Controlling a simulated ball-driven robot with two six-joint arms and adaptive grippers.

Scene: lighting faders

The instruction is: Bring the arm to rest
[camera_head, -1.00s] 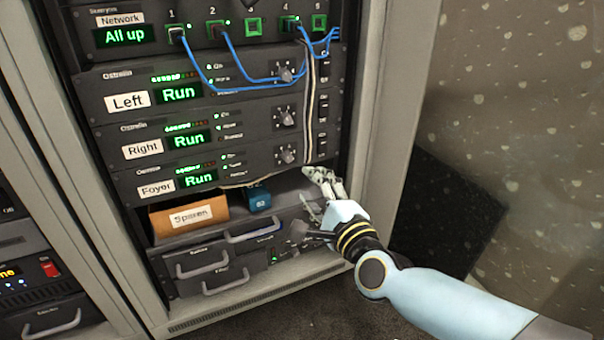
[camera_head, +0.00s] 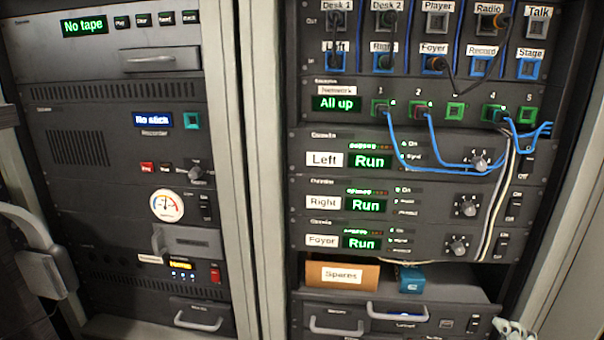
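My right gripper (camera_head: 514,329) shows only as pale fingertips at the bottom edge, in front of the lower right corner of the right rack. The rest of its hand and arm is out of the picture, so I cannot tell whether it is open or holds anything. The right rack's Left (camera_head: 327,160), Right (camera_head: 325,202) and Foyer (camera_head: 323,241) units each show a green Run display. The network unit (camera_head: 336,104) above them reads All up.
An orange Spares box (camera_head: 342,275) and a blue box (camera_head: 411,279) sit on the shelf below. Blue and striped cables hang across the right rack. A patch panel (camera_head: 412,38) is at its top. The left rack (camera_head: 110,100) holds a recorder and drawers with handles.

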